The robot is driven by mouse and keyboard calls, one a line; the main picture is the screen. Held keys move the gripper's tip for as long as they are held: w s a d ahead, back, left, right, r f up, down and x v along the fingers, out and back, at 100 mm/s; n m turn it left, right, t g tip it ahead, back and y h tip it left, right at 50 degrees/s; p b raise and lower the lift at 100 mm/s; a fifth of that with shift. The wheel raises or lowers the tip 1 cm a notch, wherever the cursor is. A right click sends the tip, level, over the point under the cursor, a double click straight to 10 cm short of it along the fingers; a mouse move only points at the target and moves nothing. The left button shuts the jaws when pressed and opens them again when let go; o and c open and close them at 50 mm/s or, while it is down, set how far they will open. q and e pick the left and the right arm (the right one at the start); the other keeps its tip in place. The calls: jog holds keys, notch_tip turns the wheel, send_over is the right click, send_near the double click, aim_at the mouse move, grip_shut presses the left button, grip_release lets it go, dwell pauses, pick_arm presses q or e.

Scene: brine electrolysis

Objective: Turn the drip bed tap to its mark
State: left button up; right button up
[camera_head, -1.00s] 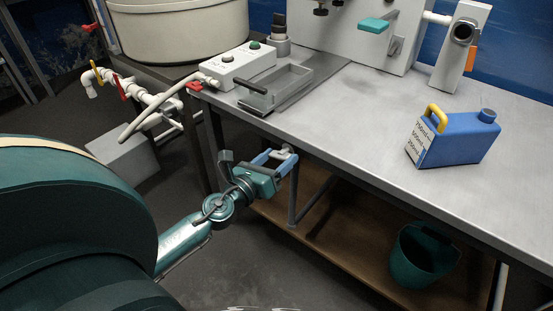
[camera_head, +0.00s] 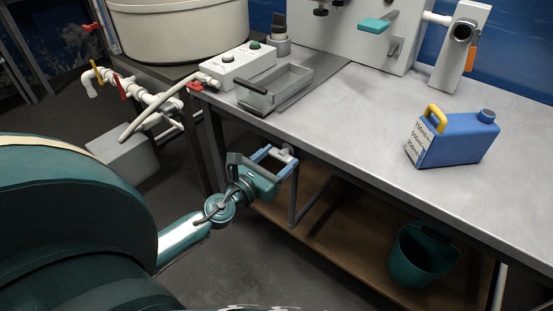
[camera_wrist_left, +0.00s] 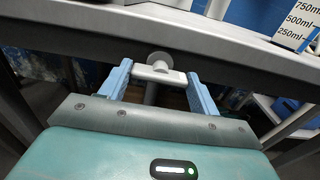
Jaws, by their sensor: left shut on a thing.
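The pale tap (camera_wrist_left: 158,73) sits under the front edge of the workbench, with a crossbar handle and a round end. My left gripper (camera_wrist_left: 160,85) is shut on it, its two blue fingers at either end of the crossbar in the left wrist view. In the head view, my left gripper (camera_head: 275,163) reaches from the left to just below the bench edge. Only a small part of the tap (camera_head: 287,150) shows there, behind the fingers. I cannot make out a mark on the tap. My right gripper is not in view.
The workbench (camera_head: 370,140) bears a grey tray (camera_head: 290,78), a white button box (camera_head: 238,66) and a blue jug (camera_head: 460,140). A teal bucket (camera_head: 420,260) stands on the lower shelf (camera_head: 340,240). White pipes with red and yellow handles (camera_head: 130,90) are at the left.

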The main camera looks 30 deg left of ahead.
pick_arm(q)
jog(key=o, duration=1)
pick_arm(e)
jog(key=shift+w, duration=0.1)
pick_arm(q)
jog(key=shift+s, duration=0.1)
jog(key=shift+s+f, duration=0.1)
jog(key=shift+s, duration=0.2)
jog(key=shift+s+a+b, duration=0.15)
jog(key=shift+s+b, duration=0.7)
jog(key=shift+s, duration=1.2)
jog(key=shift+s+a+b, duration=0.2)
jog(key=shift+s+b, duration=0.7)
jog(key=shift+s, duration=1.2)
jog(key=shift+s+a+b, duration=0.15)
jog(key=shift+s+b, duration=0.7)
jog(key=shift+s, duration=1.2)
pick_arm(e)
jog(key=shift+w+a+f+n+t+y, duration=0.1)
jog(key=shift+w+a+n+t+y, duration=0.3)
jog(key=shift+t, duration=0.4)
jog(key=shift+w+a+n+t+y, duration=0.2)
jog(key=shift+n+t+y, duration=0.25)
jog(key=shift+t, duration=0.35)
